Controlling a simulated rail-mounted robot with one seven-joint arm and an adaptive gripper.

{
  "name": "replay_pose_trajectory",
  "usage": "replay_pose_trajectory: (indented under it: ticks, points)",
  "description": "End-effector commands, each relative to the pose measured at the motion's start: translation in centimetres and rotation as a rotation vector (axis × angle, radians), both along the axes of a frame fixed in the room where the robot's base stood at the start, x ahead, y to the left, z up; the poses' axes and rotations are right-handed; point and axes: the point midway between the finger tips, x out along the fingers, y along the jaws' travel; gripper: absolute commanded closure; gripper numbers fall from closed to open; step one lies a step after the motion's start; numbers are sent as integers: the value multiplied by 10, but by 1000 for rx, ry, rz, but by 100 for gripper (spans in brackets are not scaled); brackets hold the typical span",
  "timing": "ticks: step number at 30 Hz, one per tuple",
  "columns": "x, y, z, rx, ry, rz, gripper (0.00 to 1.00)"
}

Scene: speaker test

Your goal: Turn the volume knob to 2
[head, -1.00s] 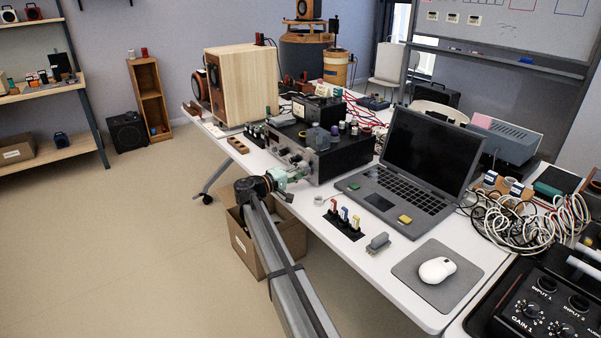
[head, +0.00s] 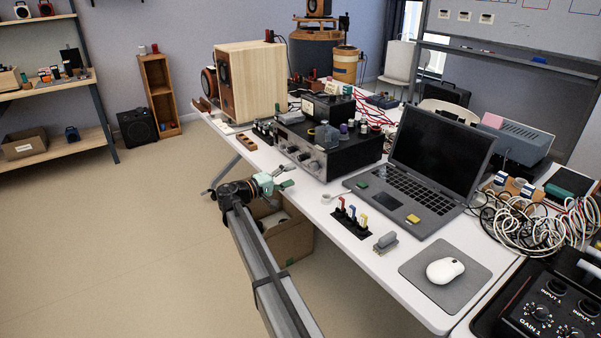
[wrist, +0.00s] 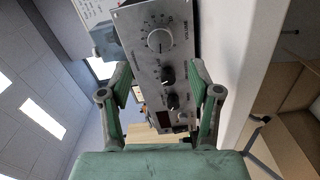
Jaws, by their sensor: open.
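The amplifier (head: 322,145) is a black box with a silver front panel, standing on the white table in the head view. In the wrist view its panel (wrist: 133,20) appears turned on its side. The volume knob (wrist: 160,40) is a large silver dial ringed by scale marks, with lettering beside it. Its exact setting is too small to read. My gripper (head: 284,178) is in front of the panel, apart from it, beyond the table's edge. Its green fingers (wrist: 160,88) are spread and empty, with the volume knob ahead of them.
Two dark knobs (wrist: 168,76) and small controls share the panel. A laptop (head: 425,160), colored plugs (head: 352,212) and a mouse (head: 445,270) lie to the right. A wooden speaker (head: 250,80) stands behind left. A cardboard box (head: 290,240) sits under the table.

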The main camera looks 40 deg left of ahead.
Motion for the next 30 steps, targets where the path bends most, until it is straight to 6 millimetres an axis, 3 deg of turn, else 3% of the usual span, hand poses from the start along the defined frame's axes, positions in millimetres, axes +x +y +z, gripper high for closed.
replay_pose_trajectory:
  ticks: [7,23,26,30]
  points:
    - [-28,6,0,0,0,0,37]
    - [-33,8,0,1,1,0,37]
    - [-33,4,-9,16,21,11,37]
    - [-36,-8,-47,86,113,51,37]
